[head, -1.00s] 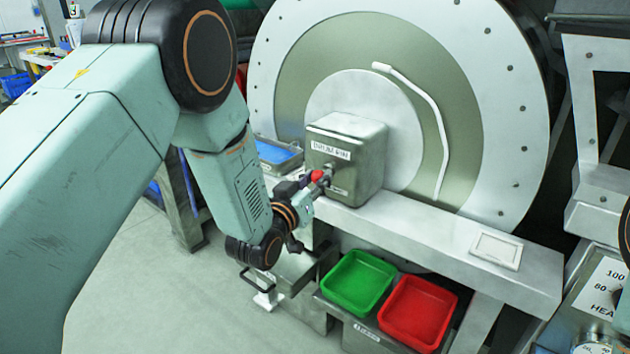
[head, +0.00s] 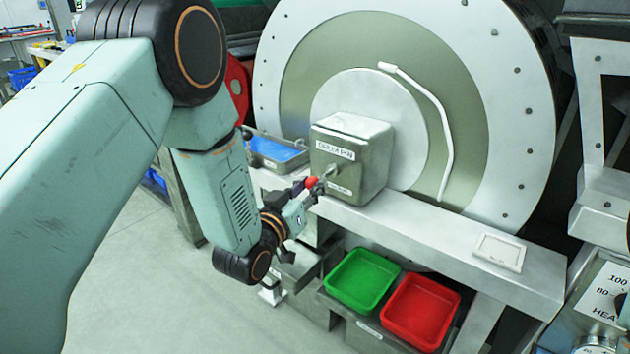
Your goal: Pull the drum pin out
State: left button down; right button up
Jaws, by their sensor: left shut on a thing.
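The drum pin housing (head: 352,160) is a grey metal box with a label reading roughly "DRUM PIN" on its front. It sits on a white ledge before the large round drum (head: 455,110). The drum pin (head: 313,182) shows a red end in front of the box's front face. My left gripper (head: 308,191) is shut on the pin at its red end. The pin's shank is partly hidden, and I cannot tell how much of it is inside the box. My right gripper is not in view.
A green bin (head: 361,280) and a red bin (head: 420,311) stand below the ledge (head: 440,235). A blue-lined tray (head: 277,151) is left of the box. A white plate (head: 499,252) lies on the ledge at right. A white curved bar (head: 432,105) crosses the drum face.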

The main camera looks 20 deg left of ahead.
pick_arm(q)
jog(key=shift+s+f, duration=0.1)
jog(key=shift+f, duration=0.05)
jog(key=c, duration=1.4)
grip_release()
jog(key=o, duration=0.3)
jog(key=shift+s+a, duration=0.1)
jog(key=shift+s, duration=0.05)
jog(key=shift+o, duration=0.5)
jog(key=s+a, duration=0.1)
jog(key=s, duration=1)
jog(key=shift+s+a, duration=0.3)
jog(key=shift+a, duration=0.05)
